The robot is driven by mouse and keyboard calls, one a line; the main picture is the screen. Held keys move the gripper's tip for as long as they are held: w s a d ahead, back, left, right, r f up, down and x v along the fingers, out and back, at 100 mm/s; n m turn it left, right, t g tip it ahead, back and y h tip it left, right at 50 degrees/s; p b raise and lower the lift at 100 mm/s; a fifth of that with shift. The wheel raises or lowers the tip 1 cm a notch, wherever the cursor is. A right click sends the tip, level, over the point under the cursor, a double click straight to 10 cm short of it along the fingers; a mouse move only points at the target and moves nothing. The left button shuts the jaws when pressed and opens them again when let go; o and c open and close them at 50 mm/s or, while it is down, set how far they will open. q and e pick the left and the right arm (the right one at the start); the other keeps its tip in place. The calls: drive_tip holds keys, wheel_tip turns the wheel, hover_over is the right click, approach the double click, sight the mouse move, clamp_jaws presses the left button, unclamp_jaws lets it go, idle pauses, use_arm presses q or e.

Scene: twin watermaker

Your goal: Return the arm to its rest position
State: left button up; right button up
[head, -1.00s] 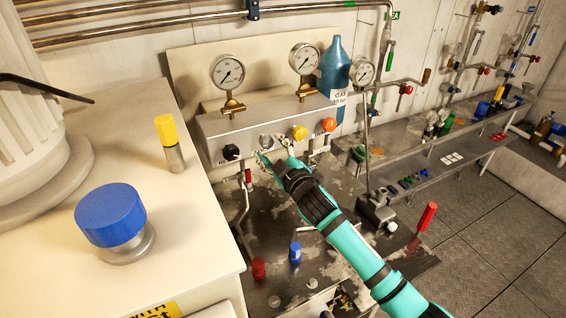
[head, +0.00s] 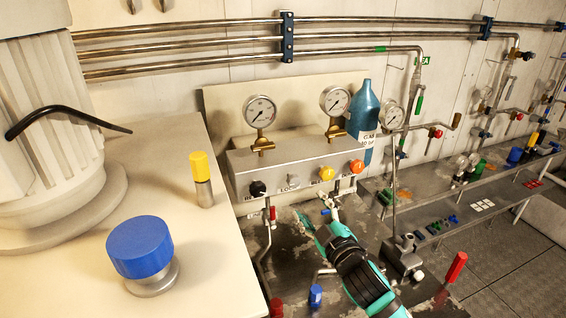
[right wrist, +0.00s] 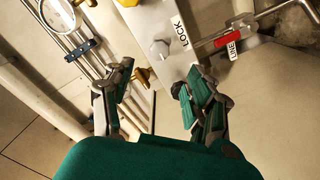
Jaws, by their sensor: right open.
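My right gripper (head: 318,208) is open and empty in the head view, just below the grey control panel (head: 300,165). The panel carries a black knob (head: 257,188), a grey knob (head: 292,181), a yellow knob (head: 326,173) and an orange knob (head: 357,166). In the right wrist view the two fingers of the gripper (right wrist: 160,80) stand apart, with the grey knob (right wrist: 160,48) beyond the gap beside a LOCK label. The fingers look clear of the knobs. My left gripper is not in view.
A red lever (right wrist: 228,38) with a LINE tag is beside the right finger. A red-handled lever (head: 455,268) and a blue cap (head: 315,295) rise near my right forearm.

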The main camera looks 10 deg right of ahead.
drive_tip(key=s+d+f+m+g+h, duration=0.3)
drive_tip(key=s+f+m+g, duration=0.35)
drive_tip(key=s+f, duration=0.9)
drive_tip(key=s+f+m+g, duration=0.15)
drive_tip(key=s+g, duration=0.25)
drive_tip(key=s, duration=0.5)
drive_tip(key=s+f+m+g, duration=0.1)
drive_tip(key=s+f+g, duration=0.25)
drive_tip(key=s, duration=0.65)
wheel_tip(320, 180, down, 28)
drive_tip(key=s+f+g+b, duration=0.1)
drive_tip(key=b, duration=0.2)
drive_tip(key=s+d+f+b, duration=0.1)
drive_tip(key=s+f, duration=0.7)
drive_tip(key=f, duration=0.1)
drive_tip(key=s+d+f+g, duration=0.1)
drive_tip(key=s+d+f, duration=0.1)
drive_tip(key=s+f, duration=0.7)
drive_tip(key=shift+d+g+b, duration=0.3)
drive_tip(key=shift+b, duration=0.1)
drive_tip(key=shift+o, duration=0.3)
